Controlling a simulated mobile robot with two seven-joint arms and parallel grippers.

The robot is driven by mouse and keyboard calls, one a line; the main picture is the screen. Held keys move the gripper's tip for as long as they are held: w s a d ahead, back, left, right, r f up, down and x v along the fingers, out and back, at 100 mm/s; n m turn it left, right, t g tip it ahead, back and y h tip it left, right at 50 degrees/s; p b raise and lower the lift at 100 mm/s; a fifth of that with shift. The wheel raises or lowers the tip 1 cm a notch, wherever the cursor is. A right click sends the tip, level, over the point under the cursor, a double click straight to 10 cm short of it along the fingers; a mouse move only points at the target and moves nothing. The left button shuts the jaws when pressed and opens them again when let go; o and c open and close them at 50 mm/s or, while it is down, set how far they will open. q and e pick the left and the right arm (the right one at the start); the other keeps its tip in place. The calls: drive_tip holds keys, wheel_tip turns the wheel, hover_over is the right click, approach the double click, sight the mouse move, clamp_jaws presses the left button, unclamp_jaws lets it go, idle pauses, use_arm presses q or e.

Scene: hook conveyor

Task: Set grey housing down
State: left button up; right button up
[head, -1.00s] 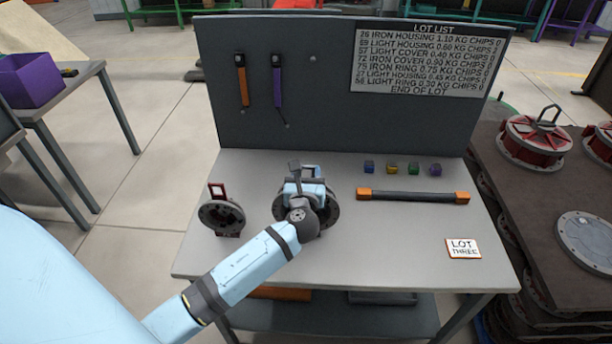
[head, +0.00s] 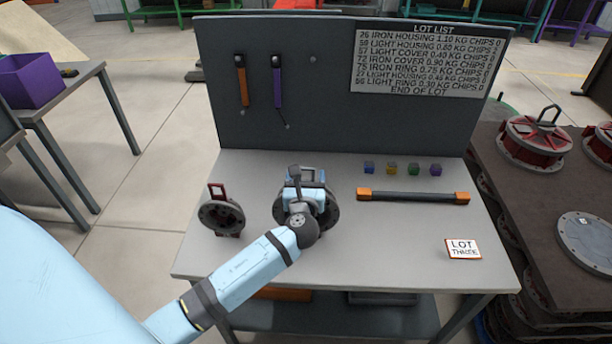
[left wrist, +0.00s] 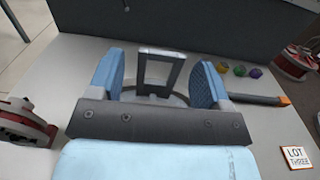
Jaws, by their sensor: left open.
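The grey housing (head: 331,212) stands on the table, a round flanged part with an upright handle (head: 312,175), partly hidden by my left wrist. In the left wrist view its dark grey handle (left wrist: 160,55) rises between my fingers, with its round flange (left wrist: 178,99) below. My left gripper (left wrist: 158,78) is open, its two blue-padded fingers on either side of the handle with a gap on each side. In the head view the left gripper (head: 305,188) shows at the housing. My right gripper is not in view.
A red-handled dark housing (head: 222,215) stands close on the left. A dark bar with orange ends (head: 413,196), several small coloured cubes (head: 391,168) and a LOT THREE card (head: 463,249) lie to the right. A back panel (head: 300,125) closes the far side. The table front is clear.

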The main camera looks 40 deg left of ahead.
use_arm(q)
drive_tip(key=b+v, duration=0.1)
drive_tip(key=v, duration=1)
drive_tip(key=s+d+f+n+g+h, duration=0.1)
drive_tip(key=s+d+f+n+h, duration=0.2)
drive_tip(key=n, duration=0.6)
drive_tip(key=s+d+f+n+g+h, duration=0.1)
drive_tip(key=s+d+f+n+h, duration=0.3)
drive_tip(key=s+f+n, duration=0.4)
drive_tip(key=s+d+f+n+g+h, duration=0.2)
drive_tip(key=s+d+f+n+h, duration=0.2)
drive_tip(key=f+n, duration=0.4)
drive_tip(key=shift+s+f+n+h, duration=0.15)
drive_tip(key=shift+s+n+h, duration=0.6)
drive_tip(key=shift+n+h, duration=0.2)
